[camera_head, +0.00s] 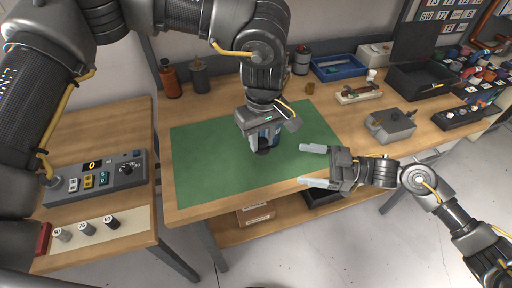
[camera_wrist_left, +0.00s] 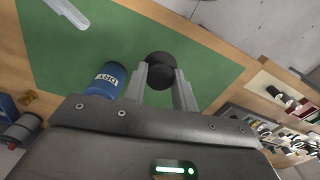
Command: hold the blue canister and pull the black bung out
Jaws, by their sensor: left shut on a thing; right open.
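The blue canister (camera_wrist_left: 106,82), with a white label, is on the green mat (camera_head: 205,165). In the head view it is mostly hidden behind my left gripper (camera_head: 261,144). In the left wrist view the black bung (camera_wrist_left: 160,66) is between the two fingers of my left gripper (camera_wrist_left: 161,82), which is shut on it. The bung shows beside the canister there, apart from it. My right gripper (camera_head: 313,166) is open and empty, at the right front edge of the mat.
A grey control box (camera_head: 95,180) and a strip with several knobs (camera_head: 88,230) are on the left table. A blue tray (camera_head: 338,67), bottles (camera_head: 170,78) and a grey box (camera_head: 390,125) stand behind and right of the mat. The mat's left half is clear.

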